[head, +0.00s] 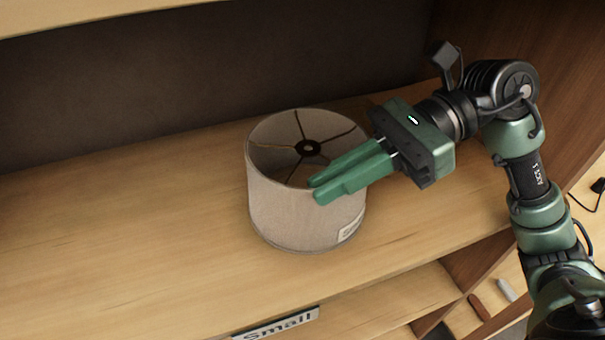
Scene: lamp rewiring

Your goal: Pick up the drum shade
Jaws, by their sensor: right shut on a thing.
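The drum shade (292,213) is a beige fabric cylinder with a dark spoked ring inside its open top. It stands upright on the wooden shelf (120,235) in the head view. A small label is on its lower right side. My right gripper (316,190) reaches in from the right, and its green fingers are shut on the near right part of the shade's rim. The fingers hide that part of the rim. My left gripper is not in view.
A "Small" sign (277,324) is on the shelf's front edge, with a lower compartment beneath. A wooden side wall (560,85) stands at the right and a dark back panel (190,75) behind. The shelf left of the shade is clear.

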